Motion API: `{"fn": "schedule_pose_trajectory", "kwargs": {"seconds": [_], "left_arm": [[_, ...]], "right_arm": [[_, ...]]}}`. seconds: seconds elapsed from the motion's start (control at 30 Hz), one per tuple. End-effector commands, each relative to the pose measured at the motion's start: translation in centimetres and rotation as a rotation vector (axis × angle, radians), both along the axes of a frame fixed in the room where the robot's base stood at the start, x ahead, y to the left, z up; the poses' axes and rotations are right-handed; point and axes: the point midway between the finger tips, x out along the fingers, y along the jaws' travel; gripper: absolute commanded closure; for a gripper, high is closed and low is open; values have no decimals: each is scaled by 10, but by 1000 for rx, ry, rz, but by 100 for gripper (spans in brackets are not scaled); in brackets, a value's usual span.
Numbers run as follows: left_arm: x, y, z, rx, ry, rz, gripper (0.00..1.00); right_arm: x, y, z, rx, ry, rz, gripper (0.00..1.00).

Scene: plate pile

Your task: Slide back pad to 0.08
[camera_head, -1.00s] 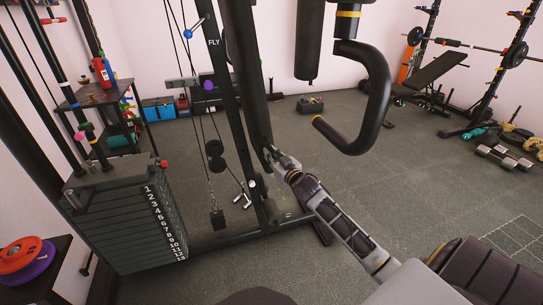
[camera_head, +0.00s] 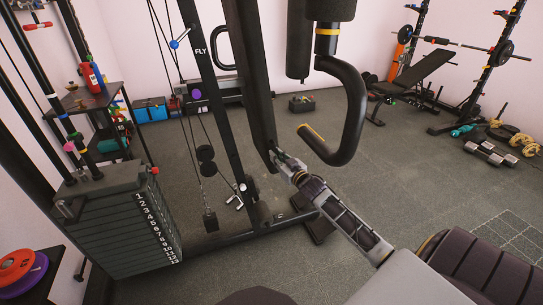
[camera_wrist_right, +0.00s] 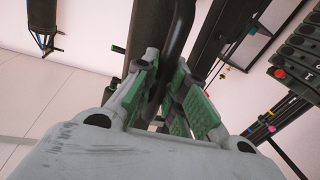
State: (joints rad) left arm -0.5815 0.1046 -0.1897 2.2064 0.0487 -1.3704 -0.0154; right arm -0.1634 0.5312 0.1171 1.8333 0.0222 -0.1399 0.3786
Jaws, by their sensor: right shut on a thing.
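The back pad (camera_head: 251,75) is a long, dark, upright pad in the middle of the head view. It stands to the right of the black machine post marked FLY (camera_head: 205,90), with a gap between them. My right gripper (camera_head: 277,157) is at the pad's lower end. In the right wrist view its green-lined fingers (camera_wrist_right: 165,88) are closed around a dark, narrow part by the pad; exactly which part is hard to tell. My left gripper is not in view.
The weight stack (camera_head: 122,225) stands at the left. A bench (camera_head: 432,75) and dumbbells (camera_head: 490,153) are at the right. Open floor lies between.

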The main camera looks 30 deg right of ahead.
Motion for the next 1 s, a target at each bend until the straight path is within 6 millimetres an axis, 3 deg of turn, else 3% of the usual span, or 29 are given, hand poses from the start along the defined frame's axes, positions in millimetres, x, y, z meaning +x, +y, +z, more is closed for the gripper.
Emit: {"fn": "schedule_pose_trajectory", "kwargs": {"seconds": [0.2, 0.53, 0.57, 0.7, 1.0], "left_arm": [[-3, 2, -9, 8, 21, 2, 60], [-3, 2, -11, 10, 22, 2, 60], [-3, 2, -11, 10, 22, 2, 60], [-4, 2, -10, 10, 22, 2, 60], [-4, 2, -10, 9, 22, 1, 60]], "right_arm": [[-4, -15, 1, -1, 2, -3, 100], [-4, -17, 1, -2, 0, -6, 100], [-4, -18, 1, -2, 1, -6, 83], [-4, -17, 0, -2, 0, -5, 65], [-4, -15, 0, -1, 1, -2, 65]]}}
